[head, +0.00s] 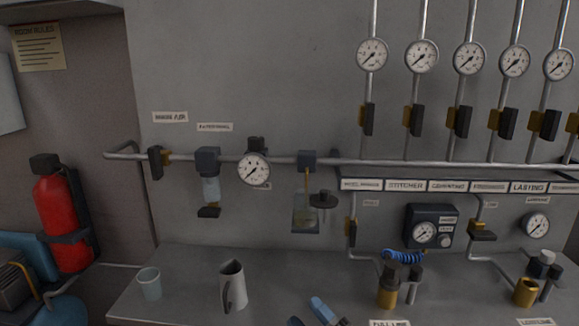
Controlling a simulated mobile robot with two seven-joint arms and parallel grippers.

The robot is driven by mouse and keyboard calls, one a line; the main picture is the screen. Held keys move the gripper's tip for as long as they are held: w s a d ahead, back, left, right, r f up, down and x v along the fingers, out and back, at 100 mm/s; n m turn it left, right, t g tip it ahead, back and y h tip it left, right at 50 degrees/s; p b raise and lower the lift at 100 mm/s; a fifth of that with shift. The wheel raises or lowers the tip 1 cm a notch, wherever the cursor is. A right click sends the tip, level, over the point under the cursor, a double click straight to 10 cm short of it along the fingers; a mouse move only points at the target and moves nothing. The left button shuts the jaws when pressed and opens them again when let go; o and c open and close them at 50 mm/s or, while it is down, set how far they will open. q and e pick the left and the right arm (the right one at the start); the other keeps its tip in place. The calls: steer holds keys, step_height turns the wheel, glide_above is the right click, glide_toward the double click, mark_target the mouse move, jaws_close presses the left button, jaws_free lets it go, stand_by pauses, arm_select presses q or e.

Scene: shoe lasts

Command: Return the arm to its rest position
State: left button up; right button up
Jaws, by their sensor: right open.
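My right gripper (311,316) shows only in part at the bottom edge of the head view, a little right of the middle. I see a blue and grey piece and a darker piece beside it, with a gap between them. It is open, and I see nothing held in it. It is low in front of the bench (190,290). The rest of my right arm is below the picture. My left gripper and left arm are not in view.
A grey jug (232,285) and a pale cup (149,283) stand on the bench to the left. Brass fittings (387,294) and a blue coiled hose (403,257) are to the right. Pipes and gauges (253,169) line the wall. A red extinguisher (58,220) is far left.

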steer(key=s+d+f+m+g+h, duration=0.2)
steer(key=s+d+f+m+h, duration=0.35)
steer(key=f, duration=0.35)
steer(key=s+d+f+m+g+h, duration=0.2)
steer(key=s+d+f+m+h, duration=0.35)
steer(key=f, duration=0.45)
steer(key=s+d+f+m+g+h, duration=0.1)
steer(key=s+d+f+m+h, duration=0.25)
steer(key=s+f+m, duration=0.45)
arm_select(q)
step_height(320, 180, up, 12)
steer(key=p, duration=1.3)
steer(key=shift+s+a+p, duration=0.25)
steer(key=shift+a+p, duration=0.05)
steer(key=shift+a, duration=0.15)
arm_select(e)
step_height(320, 180, up, 10)
steer(key=s+d+n, duration=0.1)
steer(key=shift+s+d+r+y, duration=0.25)
steer(key=shift+s+d+y, duration=0.1)
steer(key=shift+d, duration=0.05)
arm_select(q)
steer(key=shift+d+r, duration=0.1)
